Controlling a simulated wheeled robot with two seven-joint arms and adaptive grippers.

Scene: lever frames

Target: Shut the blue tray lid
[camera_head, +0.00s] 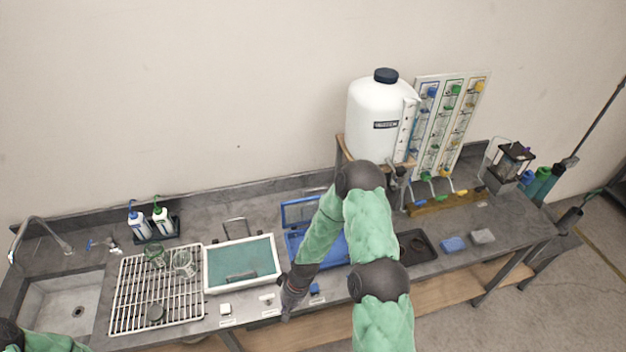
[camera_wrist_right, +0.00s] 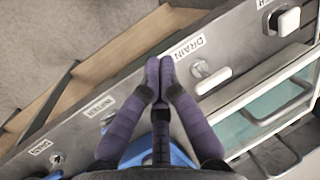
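The blue tray (camera_head: 298,246) sits on the bench, partly hidden behind my right arm. Its blue-framed lid (camera_head: 297,211) stands raised at the tray's back edge, open. My right gripper (camera_head: 287,316) is at the bench's front edge, in front of the tray and apart from the lid. In the right wrist view its purple fingertips (camera_wrist_right: 159,62) are together with nothing between them, near a label reading DRAIN. A blue part (camera_wrist_right: 180,156) shows behind the fingers there. My left gripper is out of view; only part of the left arm shows at bottom left.
A white tray with a green mat (camera_head: 212,278) and handle stands left of the blue tray. A wire rack (camera_head: 121,300) with glassware and a sink (camera_head: 50,300) lie farther left. Labelled knobs (camera_head: 267,297) line the front edge. A large white tank (camera_head: 372,118) stands behind.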

